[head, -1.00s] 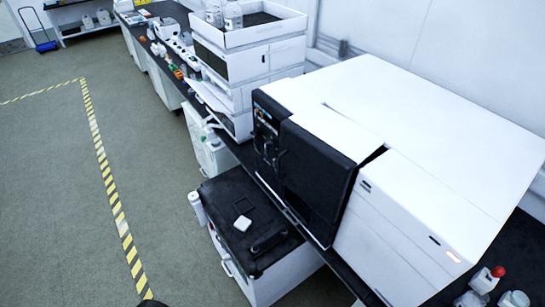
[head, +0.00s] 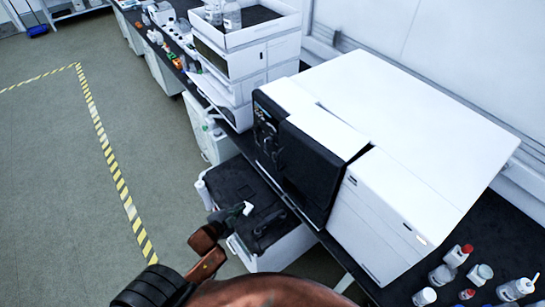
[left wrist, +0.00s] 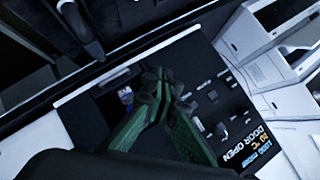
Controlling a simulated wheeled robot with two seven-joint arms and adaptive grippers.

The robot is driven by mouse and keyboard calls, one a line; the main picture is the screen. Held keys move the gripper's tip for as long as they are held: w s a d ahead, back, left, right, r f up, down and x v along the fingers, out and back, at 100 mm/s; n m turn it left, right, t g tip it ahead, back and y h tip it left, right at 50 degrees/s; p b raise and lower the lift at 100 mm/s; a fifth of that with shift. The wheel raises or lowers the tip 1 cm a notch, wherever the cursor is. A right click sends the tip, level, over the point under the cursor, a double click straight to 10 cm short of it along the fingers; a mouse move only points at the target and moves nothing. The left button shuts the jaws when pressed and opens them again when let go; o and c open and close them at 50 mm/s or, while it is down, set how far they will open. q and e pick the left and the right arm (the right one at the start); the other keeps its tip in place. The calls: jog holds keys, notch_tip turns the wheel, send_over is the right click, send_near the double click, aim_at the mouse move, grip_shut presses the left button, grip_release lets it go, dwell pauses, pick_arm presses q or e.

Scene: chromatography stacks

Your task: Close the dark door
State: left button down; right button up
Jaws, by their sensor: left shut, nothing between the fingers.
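The dark door (head: 312,172) is the black front panel of the large white instrument in the head view. A dark gap shows along its top right edge, beside the white housing, so it does not look flush. My left gripper (head: 231,213) is low in front of the instrument, over the black-topped cabinet and apart from the door. In the left wrist view its green fingers (left wrist: 164,80) are together and empty, in front of a black control panel (left wrist: 205,95) whose display reads "DOOR OPEN". My right gripper is not in view.
A black-topped white cabinet (head: 233,180) stands below the instrument, with a white item on top partly hidden by my gripper. A stacked white unit (head: 245,55) stands behind left. Bottles (head: 458,255) stand on the bench at right. The floor (head: 50,190) at left is clear.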

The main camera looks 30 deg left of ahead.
pick_arm(q)
jog(key=w+d+r+m+t+h+p, duration=0.1)
jog(key=w+r+m+t+h, duration=0.2)
jog(key=r+m, duration=0.4)
jog(key=w+r+m+t+h+p, duration=0.1)
jog(key=w+r+m+t+h, duration=0.15)
jog(key=r+m, duration=0.4)
jog(key=w+d+r+n+p, duration=0.1)
jog(key=w+d+n+p, duration=0.1)
jog(key=w, duration=1)
jog(key=shift+w+d+r+p, duration=0.25)
jog(key=shift+w+d+p, duration=0.15)
jog(key=shift+d, duration=0.5)
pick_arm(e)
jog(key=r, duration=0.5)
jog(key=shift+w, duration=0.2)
pick_arm(q)
jog(key=shift+h, duration=0.25)
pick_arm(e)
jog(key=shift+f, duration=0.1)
